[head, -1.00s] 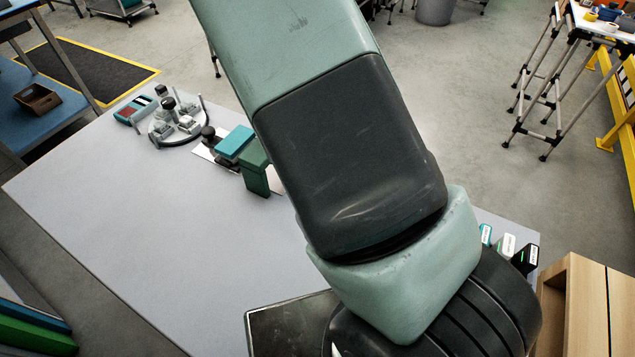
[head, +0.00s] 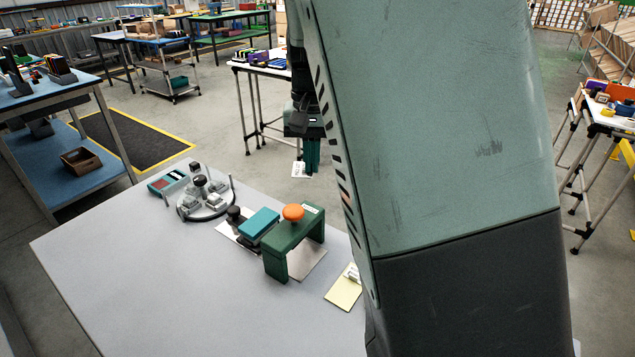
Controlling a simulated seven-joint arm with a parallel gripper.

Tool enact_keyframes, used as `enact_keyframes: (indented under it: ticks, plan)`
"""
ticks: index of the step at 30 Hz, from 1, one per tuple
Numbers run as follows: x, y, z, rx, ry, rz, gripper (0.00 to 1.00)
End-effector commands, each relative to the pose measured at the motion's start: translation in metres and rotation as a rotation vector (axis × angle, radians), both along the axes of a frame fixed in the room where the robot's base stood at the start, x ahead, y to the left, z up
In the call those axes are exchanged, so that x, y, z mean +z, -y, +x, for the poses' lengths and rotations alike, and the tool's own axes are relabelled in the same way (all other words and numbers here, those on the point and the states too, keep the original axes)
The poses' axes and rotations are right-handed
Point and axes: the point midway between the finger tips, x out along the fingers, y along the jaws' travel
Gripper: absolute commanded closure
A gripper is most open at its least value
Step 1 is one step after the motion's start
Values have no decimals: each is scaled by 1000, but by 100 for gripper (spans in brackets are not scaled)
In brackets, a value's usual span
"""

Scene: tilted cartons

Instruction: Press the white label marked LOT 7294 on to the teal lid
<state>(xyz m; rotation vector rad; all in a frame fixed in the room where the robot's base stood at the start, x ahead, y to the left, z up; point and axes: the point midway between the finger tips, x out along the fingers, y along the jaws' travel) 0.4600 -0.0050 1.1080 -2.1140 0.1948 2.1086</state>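My gripper (head: 311,158) shows small in the head view, pointing down beside my large arm link, with its dark green fingers close together. A small white label (head: 298,169) with faint marks shows at the left of the fingertips and appears held there. The print is too small to read. A flat teal block (head: 260,223) lies on a dark base on the grey table, below and left of the gripper in the picture. I cannot tell whether this is the teal lid. My arm hides the table's right part.
A green bridge-shaped stand (head: 278,258) with an orange knob (head: 292,212) stands right of the teal block. A yellow pad (head: 343,293) with a white piece lies nearer. A round grey fixture (head: 205,203) stands farther left. The table's (head: 170,290) front left is clear.

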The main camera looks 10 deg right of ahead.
Motion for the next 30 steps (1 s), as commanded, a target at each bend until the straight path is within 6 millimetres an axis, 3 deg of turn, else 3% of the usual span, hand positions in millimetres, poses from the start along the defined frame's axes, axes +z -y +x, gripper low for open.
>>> enact_keyframes:
  ticks: [8,15,21,30]
  plan:
    - [-46,-37,60,-161,-6,-8,100]
    - [-121,-87,110,-402,-8,-12,100]
    - [-166,-114,128,-542,-7,-12,100]
    - [-188,-123,133,-590,-7,-12,100]
